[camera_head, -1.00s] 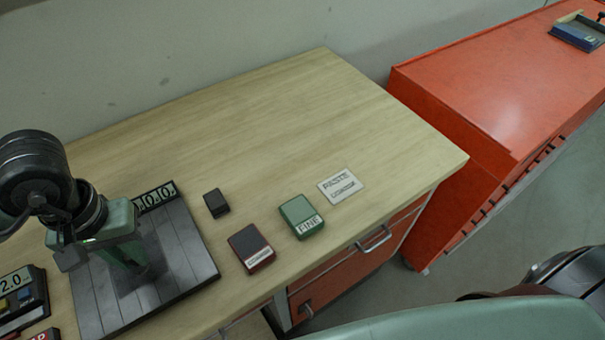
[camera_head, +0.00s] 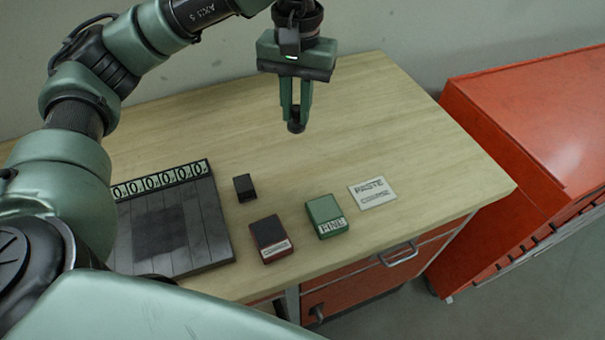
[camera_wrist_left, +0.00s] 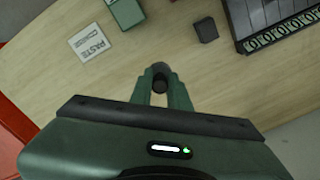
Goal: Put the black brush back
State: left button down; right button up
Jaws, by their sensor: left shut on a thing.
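My left gripper (camera_head: 296,108) hangs over the back part of the wooden table, fingers pointing down. It is shut on a short, dark, rounded thing (camera_head: 295,126), which looks like the black brush; only its end shows below the fingertips. In the left wrist view the brush (camera_wrist_left: 161,84) sits between the fingertips, above the bare tabletop, seen nearly end-on. Its gap to the table is hard to judge. My right gripper is not in view.
A dark slatted mat (camera_head: 200,225) with a row of zero digits lies at left. A small black block (camera_head: 245,187), a dark red box (camera_head: 270,238), a green FINE box (camera_head: 326,216) and a PASTE card (camera_head: 373,193) lie right of it. An orange cabinet (camera_head: 520,130) stands right.

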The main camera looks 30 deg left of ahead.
pick_arm(q)
jog(key=shift+n, duration=0.3)
jog(key=r, duration=0.1)
jog(key=w+r, duration=0.1)
jog(key=a+r, duration=0.1)
jog(key=r, duration=0.1)
jog(key=shift+w+r, duration=0.1)
jog(key=shift+w, duration=0.05)
notch_tip(320, 180, down, 5)
jog(key=shift+f+b, duration=0.1)
jog(key=shift+b, duration=0.25)
notch_tip(320, 180, down, 10)
jog(key=shift+r+p, duration=0.1)
jog(key=shift+p, duration=1.1)
notch_tip(320, 180, down, 4)
jog(key=shift+p, duration=0.55)
jog(key=shift+a+f, duration=0.1)
jog(key=shift+f, duration=0.15)
